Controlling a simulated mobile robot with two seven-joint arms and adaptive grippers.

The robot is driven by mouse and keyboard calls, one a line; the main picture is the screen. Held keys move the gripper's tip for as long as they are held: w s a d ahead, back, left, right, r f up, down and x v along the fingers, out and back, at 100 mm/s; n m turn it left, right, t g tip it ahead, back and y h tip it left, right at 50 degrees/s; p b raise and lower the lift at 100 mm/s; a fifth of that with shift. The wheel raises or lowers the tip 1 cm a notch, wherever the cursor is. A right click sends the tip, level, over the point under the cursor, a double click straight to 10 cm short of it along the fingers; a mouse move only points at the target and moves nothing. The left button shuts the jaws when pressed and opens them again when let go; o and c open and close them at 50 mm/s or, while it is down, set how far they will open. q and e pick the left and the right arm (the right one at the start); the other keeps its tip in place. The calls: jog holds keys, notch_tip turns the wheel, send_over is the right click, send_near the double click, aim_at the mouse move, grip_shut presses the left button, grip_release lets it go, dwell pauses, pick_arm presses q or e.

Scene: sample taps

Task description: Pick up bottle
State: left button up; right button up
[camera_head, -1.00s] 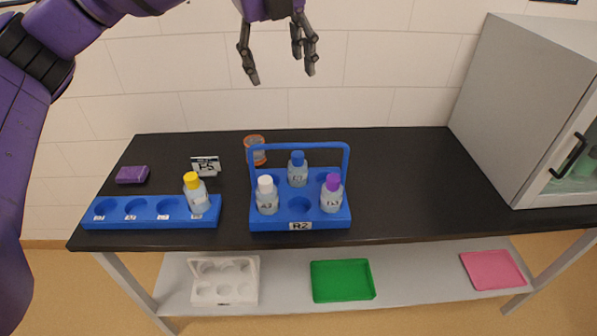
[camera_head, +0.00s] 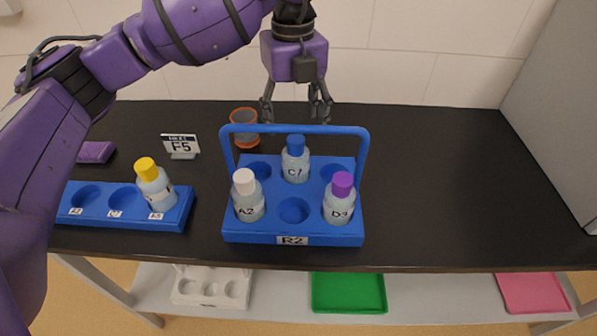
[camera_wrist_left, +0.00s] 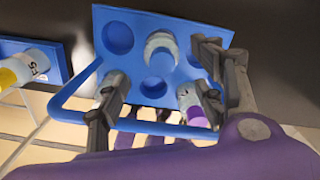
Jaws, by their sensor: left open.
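A blue rack (camera_head: 292,239) labelled R2, with an arched handle, stands on the black bench. It holds a blue-capped bottle (camera_head: 295,162) marked C7 at the back middle, a white-capped bottle (camera_head: 248,200) marked A2 at front left, and a purple-capped bottle (camera_head: 339,203) at front right. My left gripper (camera_head: 294,112) is open and empty, pointing down, above and behind the handle in the head view. In the left wrist view, its fingers (camera_wrist_left: 160,92) are spread over the rack (camera_wrist_left: 122,60) and partly cover the front bottles. My right gripper is not in view.
A low blue rack (camera_head: 103,215) at left holds a yellow-capped bottle (camera_head: 156,187). A sign (camera_head: 181,146) reading F5, an orange-rimmed jar (camera_head: 244,128) and a purple block (camera_head: 96,152) stand behind. The bench (camera_head: 450,190) is clear at right, before a grey cabinet (camera_head: 565,120).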

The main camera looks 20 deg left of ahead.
aim_at(294, 138)
pick_arm(q)
jog(key=shift+w+f, duration=0.1)
jog(key=shift+f, duration=0.8)
jog(key=shift+a+f, duration=0.1)
jog(key=shift+f, duration=0.55)
notch_tip(294, 138, down, 4)
jog(key=shift+p, duration=0.3)
grip_shut()
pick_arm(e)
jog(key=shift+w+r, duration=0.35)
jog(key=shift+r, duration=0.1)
